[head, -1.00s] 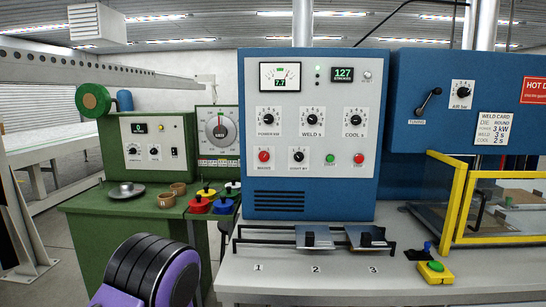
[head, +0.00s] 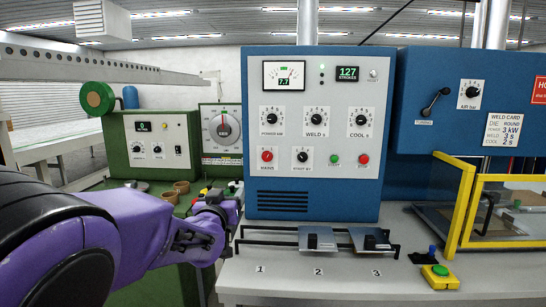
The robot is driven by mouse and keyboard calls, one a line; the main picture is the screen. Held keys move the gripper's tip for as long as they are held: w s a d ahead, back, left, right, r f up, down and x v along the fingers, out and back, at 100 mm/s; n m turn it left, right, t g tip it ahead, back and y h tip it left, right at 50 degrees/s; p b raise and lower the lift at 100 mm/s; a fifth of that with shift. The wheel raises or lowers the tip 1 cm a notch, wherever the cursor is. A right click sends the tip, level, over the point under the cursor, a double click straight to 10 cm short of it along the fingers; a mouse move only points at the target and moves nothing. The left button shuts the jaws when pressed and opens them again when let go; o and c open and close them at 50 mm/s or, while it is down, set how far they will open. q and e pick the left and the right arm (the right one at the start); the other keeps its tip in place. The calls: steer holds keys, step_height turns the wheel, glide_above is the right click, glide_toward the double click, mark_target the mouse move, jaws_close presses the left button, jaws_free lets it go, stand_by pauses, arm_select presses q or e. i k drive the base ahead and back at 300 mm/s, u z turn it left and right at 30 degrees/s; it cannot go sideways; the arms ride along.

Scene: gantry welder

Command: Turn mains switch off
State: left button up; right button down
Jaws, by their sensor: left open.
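The mains switch (head: 267,155) is a red round knob above a MAINS label, at the lower left of the grey front of the blue welder cabinet (head: 313,205). Its pointer is too small to read clearly. My purple left arm comes in from the left, with the left gripper (head: 230,198) below and left of the switch, clear of it. The gripper is open and nothing shows in it; its fingers are small and partly hidden by the wrist. My right gripper is out of view.
A black stand-by knob (head: 302,156), green button (head: 335,159) and red stop button (head: 363,159) sit right of the switch. A rail with two sliding plates (head: 316,238) lies on the bench below. A green machine (head: 155,145) stands at left. The space before the panel is clear.

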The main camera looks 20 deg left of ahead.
mark_target(267, 156)
steer(key=i, duration=0.9)
steer(key=u, duration=0.05)
